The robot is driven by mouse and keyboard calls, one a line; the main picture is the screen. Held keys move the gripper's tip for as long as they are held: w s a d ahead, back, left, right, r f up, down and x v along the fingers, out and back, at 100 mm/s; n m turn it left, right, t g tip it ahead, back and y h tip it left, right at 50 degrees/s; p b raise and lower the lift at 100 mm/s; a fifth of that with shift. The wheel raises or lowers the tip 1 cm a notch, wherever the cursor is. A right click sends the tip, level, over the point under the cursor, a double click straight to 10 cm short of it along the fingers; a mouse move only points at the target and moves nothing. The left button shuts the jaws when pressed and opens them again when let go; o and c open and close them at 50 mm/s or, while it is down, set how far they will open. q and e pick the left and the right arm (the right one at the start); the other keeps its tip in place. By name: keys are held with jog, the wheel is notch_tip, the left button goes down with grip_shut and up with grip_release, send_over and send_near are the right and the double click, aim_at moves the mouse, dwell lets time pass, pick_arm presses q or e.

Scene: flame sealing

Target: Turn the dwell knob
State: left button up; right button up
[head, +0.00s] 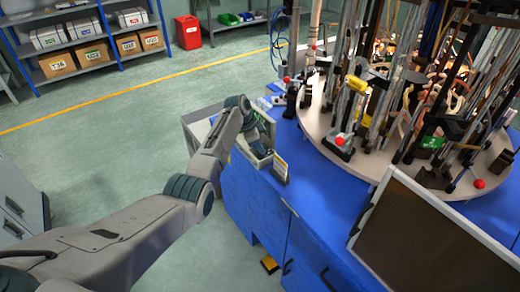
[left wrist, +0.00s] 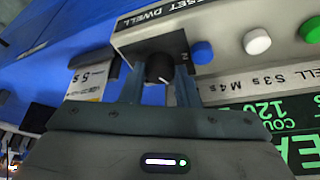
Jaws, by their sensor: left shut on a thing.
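The black dwell knob (left wrist: 158,67) sits on a grey control box (left wrist: 225,33) with the words "RESET DWELL" printed along its edge. In the left wrist view my left gripper (left wrist: 158,82) has one finger on each side of the knob and is shut on it. In the head view my left gripper (head: 262,148) reaches down to the box at the edge of the blue bench; the knob is hidden there. A green display (left wrist: 295,125) and text reading "S3s M4s" show beside the knob. My right gripper is in neither view.
A blue button (left wrist: 203,52) and a white button (left wrist: 257,42) sit close to the knob. A small card marked "5 s" (left wrist: 88,83) stands beside the box. On the blue bench (head: 262,205), a round turntable (head: 318,128) carries several tall fixtures. A dark panel (head: 425,245) stands at right.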

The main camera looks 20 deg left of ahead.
pick_arm(q)
jog(key=shift+w+f+m+g+b, duration=0.1)
jog(key=shift+m+g+b, duration=0.2)
jog(key=shift+m+b, duration=0.6)
jog(key=shift+m, duration=0.5)
jog(key=o, duration=1)
jog(key=shift+c, duration=0.2)
jog(key=w+b+v, duration=0.1)
jog(key=b+v, duration=0.1)
jog(key=v, duration=0.9)
jog(key=shift+s+a, duration=0.15)
jog(key=shift+s, duration=0.1)
